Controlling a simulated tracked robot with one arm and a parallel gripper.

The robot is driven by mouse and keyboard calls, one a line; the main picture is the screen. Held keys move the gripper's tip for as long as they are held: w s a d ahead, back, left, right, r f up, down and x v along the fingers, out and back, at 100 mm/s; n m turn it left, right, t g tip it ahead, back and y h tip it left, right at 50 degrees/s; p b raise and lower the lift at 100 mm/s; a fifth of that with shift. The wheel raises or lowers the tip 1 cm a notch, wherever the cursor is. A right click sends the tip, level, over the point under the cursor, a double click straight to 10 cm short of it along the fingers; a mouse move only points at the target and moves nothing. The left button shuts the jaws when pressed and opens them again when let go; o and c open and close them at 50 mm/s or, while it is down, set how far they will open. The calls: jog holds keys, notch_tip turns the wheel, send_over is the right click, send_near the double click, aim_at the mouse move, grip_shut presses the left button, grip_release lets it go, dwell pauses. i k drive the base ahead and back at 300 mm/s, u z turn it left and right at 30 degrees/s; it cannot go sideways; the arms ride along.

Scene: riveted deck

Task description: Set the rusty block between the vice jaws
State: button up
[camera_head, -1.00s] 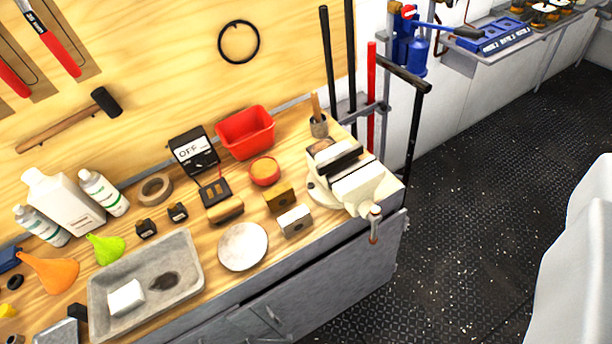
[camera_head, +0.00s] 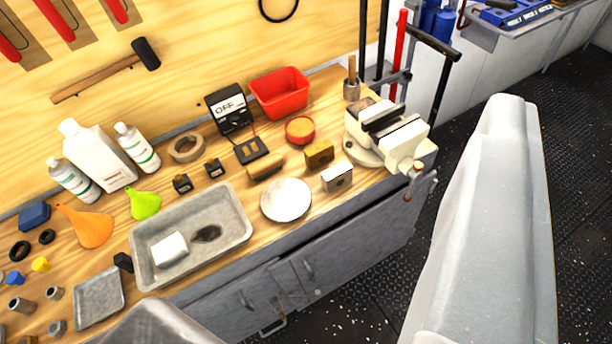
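The rusty block (camera_head: 319,154), brown and with a hole in its front face, stands on the wooden bench just left of the vice. A similar silver-grey block (camera_head: 337,177) stands in front of it. The cream and grey vice (camera_head: 408,143) is at the bench's right end, with its handle hanging over the front edge. A dark gap shows between its jaws, and I see nothing held there. My gripper's fingers cannot be made out; only smooth pale casings of my own body show at the right and bottom, well apart from the block.
Left of the block are a white plate (camera_head: 286,200), a wooden-backed brush (camera_head: 265,166), a red-rimmed round tin (camera_head: 300,129) and a meter (camera_head: 229,108). A red bin (camera_head: 280,92) stands behind. Upright bars rise behind the vice.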

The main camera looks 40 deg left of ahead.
aim_at(389, 128)
jog(key=u, duration=0.1)
jog(key=i, duration=0.85)
jog(key=u, duration=0.1)
